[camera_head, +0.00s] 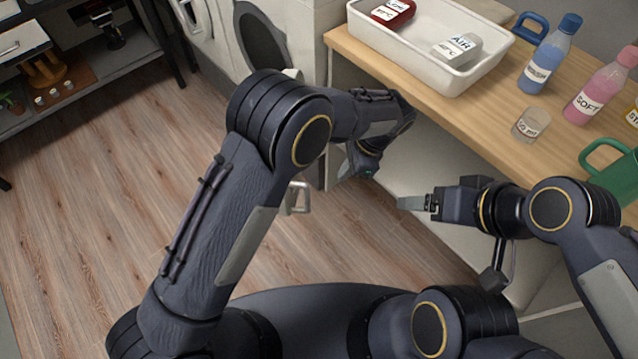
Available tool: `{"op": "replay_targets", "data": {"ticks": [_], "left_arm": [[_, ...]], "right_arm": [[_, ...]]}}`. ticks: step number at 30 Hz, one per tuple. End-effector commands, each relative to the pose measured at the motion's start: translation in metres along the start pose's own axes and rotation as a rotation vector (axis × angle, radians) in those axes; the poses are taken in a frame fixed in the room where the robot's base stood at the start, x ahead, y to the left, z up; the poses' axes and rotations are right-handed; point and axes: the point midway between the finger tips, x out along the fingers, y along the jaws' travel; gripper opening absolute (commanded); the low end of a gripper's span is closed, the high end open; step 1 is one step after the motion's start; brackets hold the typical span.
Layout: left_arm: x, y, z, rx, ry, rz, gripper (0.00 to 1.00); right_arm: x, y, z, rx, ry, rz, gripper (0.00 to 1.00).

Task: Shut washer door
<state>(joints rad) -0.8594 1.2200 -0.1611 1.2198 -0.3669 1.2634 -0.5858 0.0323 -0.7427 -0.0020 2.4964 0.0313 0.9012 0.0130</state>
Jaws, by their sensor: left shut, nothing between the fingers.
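The white washer (305,38) stands at the top centre, partly behind my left arm. A dark oval (262,42) in a pale surround shows at its front. My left gripper (346,172) is shut and empty. It hangs over the floor beside the counter's left end, in the picture below and right of the washer, apart from the door. My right gripper (408,203) points left below the counter edge; its jaw gap is not clear.
A dark shelf (80,95) stands at upper left. Wooden floor (110,200) is clear.

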Motion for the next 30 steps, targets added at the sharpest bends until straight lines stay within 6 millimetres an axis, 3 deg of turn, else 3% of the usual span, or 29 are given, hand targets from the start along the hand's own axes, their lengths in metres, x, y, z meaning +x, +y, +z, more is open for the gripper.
{"op": "replay_targets", "data": {"ticks": [8, 16, 30], "left_arm": [[0.061, 0.001, 0.002, 0.0, -0.004, 0.004, 0.0], [0.073, 0.0, 0.033, -0.002, -0.001, 0.002, 0.0], [0.076, 0.0, 0.038, -0.001, 0.001, 0.001, 0.0]], "right_arm": [[-0.005, -0.002, -0.002, 0.0, 0.0, 0.0, 0.78], [-0.012, -0.005, -0.006, 0.0, 0.0, 0.0, 0.78], [-0.012, -0.006, -0.006, 0.0, 0.0, 0.0, 0.78]]}}
